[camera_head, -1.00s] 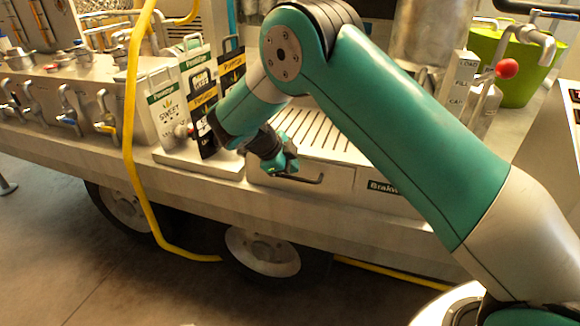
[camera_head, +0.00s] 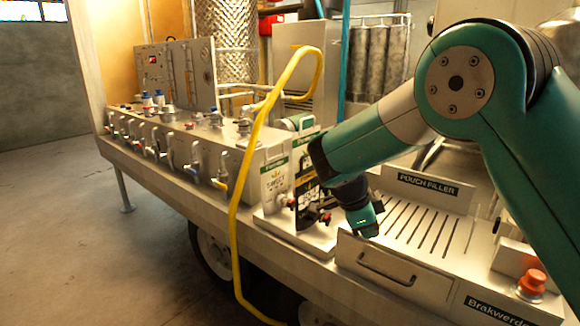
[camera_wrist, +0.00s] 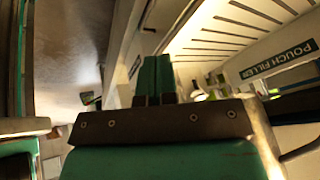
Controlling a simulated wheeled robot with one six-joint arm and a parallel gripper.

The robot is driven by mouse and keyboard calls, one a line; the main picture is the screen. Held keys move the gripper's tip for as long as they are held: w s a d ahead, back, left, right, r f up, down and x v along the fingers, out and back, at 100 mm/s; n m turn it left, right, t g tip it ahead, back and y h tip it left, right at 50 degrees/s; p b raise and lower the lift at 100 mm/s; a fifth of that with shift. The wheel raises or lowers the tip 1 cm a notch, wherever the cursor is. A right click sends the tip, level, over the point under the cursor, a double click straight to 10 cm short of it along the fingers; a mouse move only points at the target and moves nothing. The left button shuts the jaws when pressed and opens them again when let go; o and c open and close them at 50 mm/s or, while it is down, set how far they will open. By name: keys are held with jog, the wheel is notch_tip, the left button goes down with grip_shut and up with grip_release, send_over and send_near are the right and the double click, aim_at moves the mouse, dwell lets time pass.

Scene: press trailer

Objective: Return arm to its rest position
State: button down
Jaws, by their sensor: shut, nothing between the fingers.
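My arm reaches in from the right in the head view, with its elbow high and the forearm sloping down to the left. My gripper (camera_head: 366,222) hangs at the end of it, above the trailer's counter near the left end of the slotted pouch filler tray (camera_head: 412,228). In the wrist view my gripper's green fingers (camera_wrist: 154,75) stand close together with nothing between them. The pouch filler sign (camera_wrist: 278,62) shows to their right. My fingertips are small in the head view.
The press trailer (camera_head: 180,205) runs along the left with several taps on its side. A yellow hose (camera_head: 240,200) hangs over its edge. Pouches (camera_head: 306,190) stand beside my wrist. A drawer handle (camera_head: 386,270) sticks out in front, and a red knob (camera_head: 532,282) is at right. Floor at left is clear.

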jog(key=s+a+r+n+y+p, duration=0.15)
jog(key=s+r+n+y, duration=0.35)
jog(key=s+r+n, duration=0.6)
jog(key=s+a+r+n+y+p, duration=0.1)
jog(key=s+r+n+y, duration=0.1)
jog(key=s+n, duration=0.6)
jog(key=s+a+r+n+g+y+p, duration=0.1)
jog(key=s+a+r+n+y+p, duration=0.1)
jog(key=s+n, duration=0.5)
jog(key=s+r, duration=0.1)
jog(key=s, duration=0.4)
jog(key=shift+a+n+y, duration=0.3)
jog(key=shift+n, duration=0.1)
